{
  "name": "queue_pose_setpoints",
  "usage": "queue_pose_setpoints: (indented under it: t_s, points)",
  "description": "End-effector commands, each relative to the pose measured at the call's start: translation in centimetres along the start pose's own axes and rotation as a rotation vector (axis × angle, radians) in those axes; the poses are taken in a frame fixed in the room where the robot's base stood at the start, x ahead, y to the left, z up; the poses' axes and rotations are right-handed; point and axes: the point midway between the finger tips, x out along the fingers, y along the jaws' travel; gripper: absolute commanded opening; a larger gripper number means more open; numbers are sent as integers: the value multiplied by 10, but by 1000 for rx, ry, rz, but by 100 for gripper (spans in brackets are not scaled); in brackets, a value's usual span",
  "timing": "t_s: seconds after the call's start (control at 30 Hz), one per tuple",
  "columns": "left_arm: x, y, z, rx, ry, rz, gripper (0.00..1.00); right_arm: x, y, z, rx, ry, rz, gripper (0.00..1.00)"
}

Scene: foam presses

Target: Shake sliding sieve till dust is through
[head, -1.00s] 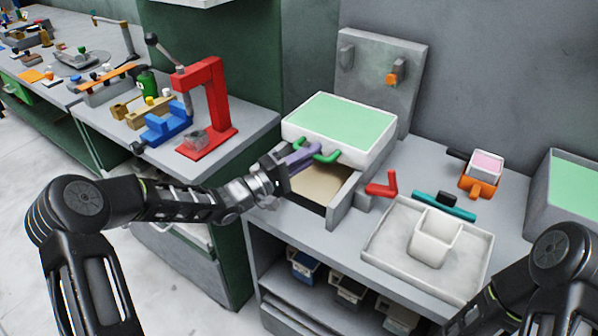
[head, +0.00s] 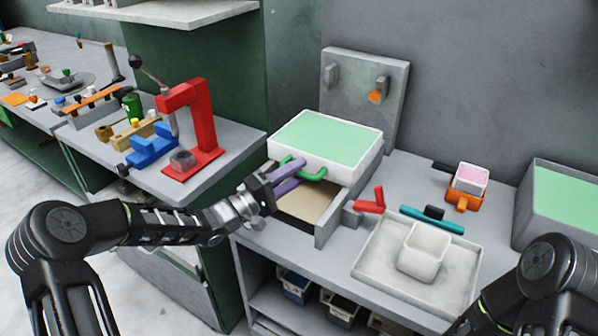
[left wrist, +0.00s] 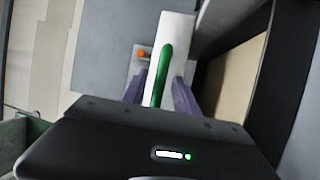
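The sliding sieve (head: 330,137) is a white box with a pale green top. It sits on a grey frame (head: 333,220), over a beige surface (head: 306,203) that shows in front of it. A green handle (head: 316,176) is on its front face. My left gripper (head: 294,178) is at the handle with its purple fingers spread apart. In the left wrist view the handle (left wrist: 163,75) lies between the fingers (left wrist: 160,88), with a gap on each side. I cannot see any dust. My right gripper is out of view; only part of that arm shows at lower right.
A grey tray (head: 375,262) with a white cup (head: 421,252) stands right of the sieve. A red piece (head: 371,202) and a teal bar (head: 432,220) lie nearby. A grey panel with an orange knob (head: 378,92) stands behind. A red press (head: 199,130) is on the left bench.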

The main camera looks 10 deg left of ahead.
Motion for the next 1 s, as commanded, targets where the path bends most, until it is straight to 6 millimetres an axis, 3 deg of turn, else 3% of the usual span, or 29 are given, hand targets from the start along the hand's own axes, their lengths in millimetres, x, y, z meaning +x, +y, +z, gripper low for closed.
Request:
queue_pose_setpoints:
  t_s: [0.43, 1.0]
  points:
    - [-65, -1, 0, 0, 1, -1, 36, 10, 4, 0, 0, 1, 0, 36]
    - [-70, 0, 0, 0, 0, 0, 36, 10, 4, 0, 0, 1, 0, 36]
